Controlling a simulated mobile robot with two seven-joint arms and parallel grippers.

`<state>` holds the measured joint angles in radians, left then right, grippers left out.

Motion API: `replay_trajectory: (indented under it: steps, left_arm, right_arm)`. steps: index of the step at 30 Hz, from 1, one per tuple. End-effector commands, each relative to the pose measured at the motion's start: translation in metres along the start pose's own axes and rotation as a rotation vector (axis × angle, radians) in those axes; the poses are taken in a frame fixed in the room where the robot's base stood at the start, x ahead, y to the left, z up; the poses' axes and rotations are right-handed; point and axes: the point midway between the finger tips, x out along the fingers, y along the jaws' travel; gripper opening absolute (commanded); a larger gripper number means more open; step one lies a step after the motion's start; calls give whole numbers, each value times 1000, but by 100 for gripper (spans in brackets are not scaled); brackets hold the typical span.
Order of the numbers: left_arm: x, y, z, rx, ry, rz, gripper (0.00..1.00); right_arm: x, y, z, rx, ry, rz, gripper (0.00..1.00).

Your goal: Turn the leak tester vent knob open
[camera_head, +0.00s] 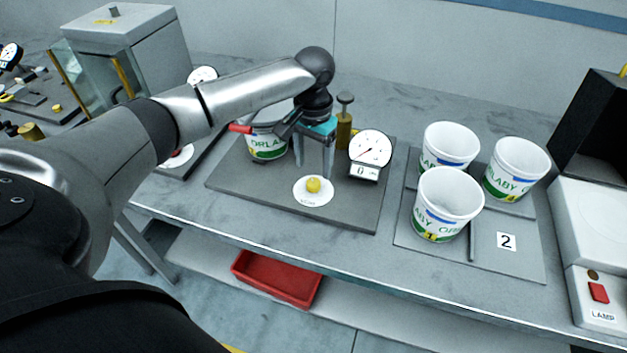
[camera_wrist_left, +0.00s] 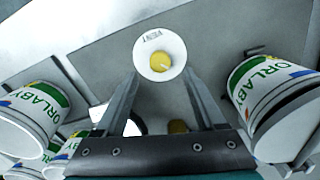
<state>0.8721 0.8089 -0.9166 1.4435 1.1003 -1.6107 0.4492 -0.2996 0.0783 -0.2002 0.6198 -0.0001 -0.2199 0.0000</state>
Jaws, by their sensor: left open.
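The leak tester is a grey plate (camera_head: 345,212) with a white cup (camera_head: 267,146) on it, a red lever (camera_head: 240,128) and a dial gauge (camera_head: 370,147). The yellow vent knob (camera_head: 313,185) sits on a white disc at the plate's front. The wrist view shows the knob (camera_wrist_left: 160,62) on its disc labelled VENT, beyond the fingertips and between their lines. My left gripper (camera_head: 328,172) is open and points down, behind and above the knob, apart from it. Its two fingers (camera_wrist_left: 160,82) are spread and empty. My right gripper is not in view.
Several white cups (camera_head: 448,205) stand on a grey tray (camera_head: 519,262) marked 2, to the right. A knobbed post (camera_head: 344,122) stands behind the gripper. A white lamp box (camera_head: 597,312) is at far right. A red bin (camera_head: 276,278) lies below the bench.

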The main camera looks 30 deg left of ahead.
Motion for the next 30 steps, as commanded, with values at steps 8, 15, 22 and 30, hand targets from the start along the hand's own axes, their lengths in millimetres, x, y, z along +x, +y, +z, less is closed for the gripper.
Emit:
replay_trajectory:
  steps: [8, 15, 22, 30]
  left_arm:
    - [47, 0, 1, 1, -2, 0, 72]
    - [58, 0, 0, 2, 0, -1, 72]
    - [58, 0, 0, 2, 0, 0, 70]
    - [57, 0, 0, 2, 0, 0, 39]
  right_arm:
    - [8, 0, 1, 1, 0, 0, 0]
    - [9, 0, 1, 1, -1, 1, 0]
    - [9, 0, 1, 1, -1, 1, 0]
    - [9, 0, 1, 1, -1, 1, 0]
